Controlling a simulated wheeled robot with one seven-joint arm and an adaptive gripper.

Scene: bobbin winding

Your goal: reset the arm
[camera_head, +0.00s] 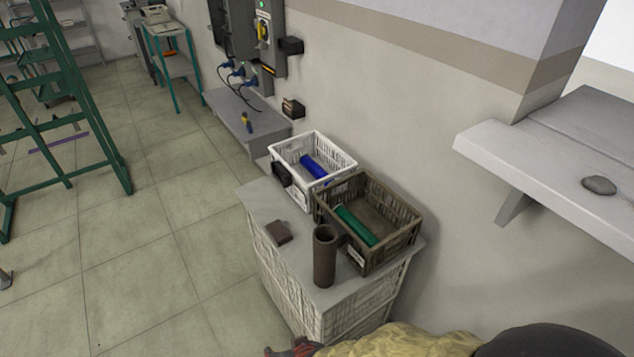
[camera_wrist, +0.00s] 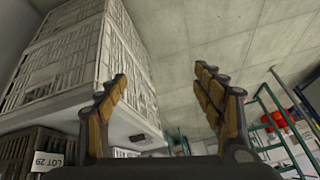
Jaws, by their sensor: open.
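My gripper (camera_wrist: 162,76) is open in the wrist view, with its two jointed, tan-padded fingers spread apart. Nothing is held between them; only the tiled floor and the crate stack show behind. In the head view, part of my arm shows at the bottom edge, to the right of centre, and I cannot make out the finger opening there. The wrist view is tilted, with the floor in its upper part.
A grey-topped crate stand (camera_head: 262,205) bears a white crate (camera_head: 345,157) with a blue cylinder (camera_head: 314,166), a brown crate (camera_head: 400,243) with a green cylinder (camera_head: 356,226), a brown upright tube (camera_head: 325,258) and a small brown block (camera_head: 278,232). A shelf (camera_head: 550,180) juts out right.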

